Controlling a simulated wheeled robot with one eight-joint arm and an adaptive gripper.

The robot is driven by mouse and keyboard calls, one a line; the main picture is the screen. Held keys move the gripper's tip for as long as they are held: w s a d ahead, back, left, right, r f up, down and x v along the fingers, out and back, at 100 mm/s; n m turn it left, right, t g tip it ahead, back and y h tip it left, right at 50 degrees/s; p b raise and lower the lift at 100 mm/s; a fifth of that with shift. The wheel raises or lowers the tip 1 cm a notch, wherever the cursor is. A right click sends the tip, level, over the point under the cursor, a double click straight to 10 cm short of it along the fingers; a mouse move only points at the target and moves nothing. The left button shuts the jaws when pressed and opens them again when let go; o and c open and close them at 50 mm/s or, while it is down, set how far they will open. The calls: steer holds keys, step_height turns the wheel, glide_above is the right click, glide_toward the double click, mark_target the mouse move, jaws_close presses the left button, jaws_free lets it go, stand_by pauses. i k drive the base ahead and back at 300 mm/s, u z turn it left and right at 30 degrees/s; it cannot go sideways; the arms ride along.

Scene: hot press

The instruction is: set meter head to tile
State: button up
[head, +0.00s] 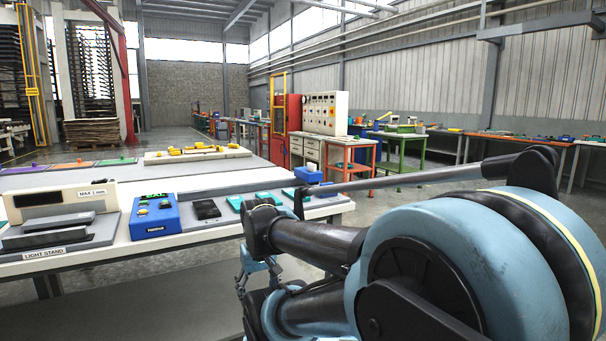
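A blue meter box (154,217) with a small green display and several buttons sits near the front edge of the white table. A black block (206,210), possibly the meter head, lies just right of it. Several flat teal pieces (234,202), possibly tiles, lie in a row further right along the table. Part of what looks like my gripper (243,286) hangs beside the table's front edge, below the teal pieces. It is small and partly hidden by my arm, so its fingers are unclear. I see nothing held in it.
A grey light stand (62,234) labelled "LIGHT STAND" with dark flat pieces on it stands at the left. A "MAX 1 mm" gauge block (60,198) is behind it. A grey table (40,183) with coloured pads lies beyond. My arm fills the lower right.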

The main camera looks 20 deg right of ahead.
mark_target(309, 173)
steer(key=k, duration=1.3)
steer(key=z, duration=0.7)
steer(key=i, duration=1.75)
steer(key=u, duration=0.25)
